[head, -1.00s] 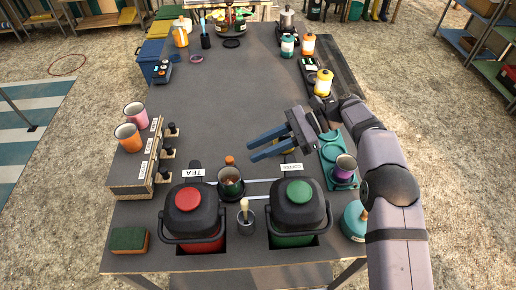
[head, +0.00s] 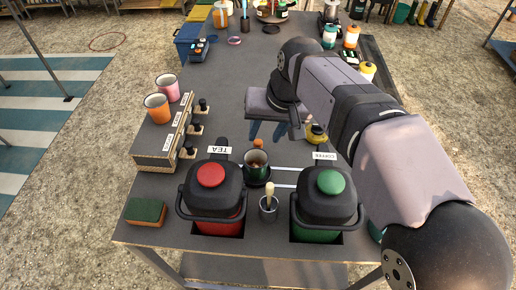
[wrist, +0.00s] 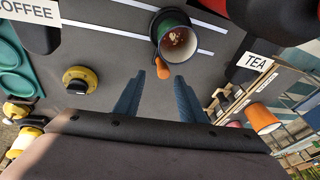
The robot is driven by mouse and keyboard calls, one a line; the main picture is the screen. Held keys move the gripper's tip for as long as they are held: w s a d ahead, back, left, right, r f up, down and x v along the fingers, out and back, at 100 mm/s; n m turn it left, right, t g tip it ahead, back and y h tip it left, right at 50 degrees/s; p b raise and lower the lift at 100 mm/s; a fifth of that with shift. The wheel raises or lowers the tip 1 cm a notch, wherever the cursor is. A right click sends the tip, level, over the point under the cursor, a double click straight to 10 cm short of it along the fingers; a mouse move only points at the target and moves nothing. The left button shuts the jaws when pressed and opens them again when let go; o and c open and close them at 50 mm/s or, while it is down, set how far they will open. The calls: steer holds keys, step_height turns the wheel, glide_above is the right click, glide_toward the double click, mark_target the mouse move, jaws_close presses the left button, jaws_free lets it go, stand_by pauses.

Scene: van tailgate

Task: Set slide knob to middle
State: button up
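A small orange knob (head: 258,143) stands at the far side of a dark green cup (head: 256,167), near the TEA end of two pale rails (head: 285,177) that run between the TEA and COFFEE pots. It also shows in the wrist view (wrist: 162,68), touching or just beside the cup, which holds brown bits. My gripper (head: 267,137) points down on the far side of the knob. Its two blue fingers are apart and empty. In the wrist view, the knob lies just beyond and between the fingertips (wrist: 157,82). The finger height above the table is hard to tell.
The red-topped tea pot (head: 211,178) and green-topped coffee pot (head: 330,184) flank the rails. A brush in a metal cup (head: 268,207) stands in front. A yellow-black round object (wrist: 80,80) lies beside my gripper. A wooden tap box (head: 160,147) is at left.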

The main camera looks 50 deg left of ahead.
mark_target(259, 142)
steer(key=n, duration=0.1)
steer(key=s+r+n+t, duration=0.1)
steer(key=n, duration=0.1)
steer(key=shift+s+d+b, duration=0.15)
steer(key=shift+s+b, duration=0.1)
steer(key=shift+b, duration=0.1)
steer(key=shift+x, duration=3.6)
steer(key=shift+w+r, duration=0.1)
steer(key=shift+w, duration=0.1)
jaws_close()
